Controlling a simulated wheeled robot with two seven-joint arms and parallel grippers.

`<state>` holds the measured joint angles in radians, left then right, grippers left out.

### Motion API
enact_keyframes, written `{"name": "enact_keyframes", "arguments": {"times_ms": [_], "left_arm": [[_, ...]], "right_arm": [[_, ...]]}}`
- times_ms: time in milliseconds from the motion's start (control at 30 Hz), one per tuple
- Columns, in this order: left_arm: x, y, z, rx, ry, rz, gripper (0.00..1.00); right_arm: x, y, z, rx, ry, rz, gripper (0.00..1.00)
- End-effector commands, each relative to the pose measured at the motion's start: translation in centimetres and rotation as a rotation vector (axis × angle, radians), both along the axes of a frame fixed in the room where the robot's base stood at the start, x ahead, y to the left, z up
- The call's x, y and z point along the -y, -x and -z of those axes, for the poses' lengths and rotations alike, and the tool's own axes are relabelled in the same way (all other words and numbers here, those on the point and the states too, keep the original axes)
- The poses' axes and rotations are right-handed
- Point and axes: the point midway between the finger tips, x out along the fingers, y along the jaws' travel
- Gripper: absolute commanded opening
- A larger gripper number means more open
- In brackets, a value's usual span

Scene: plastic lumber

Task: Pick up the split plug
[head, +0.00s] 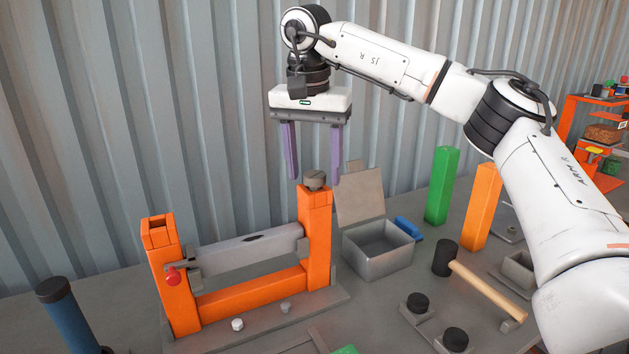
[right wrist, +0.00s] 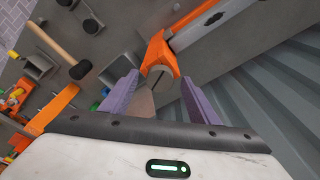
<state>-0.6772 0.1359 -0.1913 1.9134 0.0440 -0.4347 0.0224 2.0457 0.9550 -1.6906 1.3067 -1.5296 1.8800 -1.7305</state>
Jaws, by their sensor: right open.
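A dark grey round plug (head: 316,180) sits on top of the right post of an orange frame (head: 318,235); I take it as the split plug. My right gripper (head: 313,181) points down with its two purple fingers open. In the head view the fingertips flank the plug at about its height; whether they are around it or behind it is hard to tell. In the right wrist view a grey round top (right wrist: 160,72) shows between the open fingers (right wrist: 159,80), by the orange post. Nothing is held. My left gripper is out of view.
A grey bar (head: 235,254) spans the frame. A grey open-lidded box (head: 378,262) stands right of it, with green (head: 442,187) and orange (head: 482,205) posts behind. A mallet (head: 480,285) and two dark caps (head: 418,303) lie right. A corrugated wall (head: 120,120) closes the back.

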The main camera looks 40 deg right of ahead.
Motion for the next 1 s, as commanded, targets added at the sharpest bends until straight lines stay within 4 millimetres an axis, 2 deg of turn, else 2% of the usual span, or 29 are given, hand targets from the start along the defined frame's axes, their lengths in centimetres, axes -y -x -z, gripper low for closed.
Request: {"name": "enact_keyframes", "arguments": {"times_ms": [67,333,567,667,767,1000], "left_arm": [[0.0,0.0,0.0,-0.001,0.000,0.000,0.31],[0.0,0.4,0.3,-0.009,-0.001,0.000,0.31],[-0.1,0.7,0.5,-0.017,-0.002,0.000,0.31],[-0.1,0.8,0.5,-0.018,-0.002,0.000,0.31],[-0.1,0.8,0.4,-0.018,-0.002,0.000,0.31],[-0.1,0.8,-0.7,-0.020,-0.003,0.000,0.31]], "right_arm": [[0.0,0.0,0.0,0.000,0.000,0.000,0.55],[0.0,0.0,0.0,0.000,0.000,0.000,0.11],[0.0,0.0,-0.1,0.000,0.000,0.000,0.11],[0.0,0.0,-0.8,0.001,0.000,0.001,0.11],[0.0,-0.1,-2.4,0.002,0.000,0.002,0.11],[0.0,0.0,-7.6,0.003,0.001,0.001,0.11]]}}
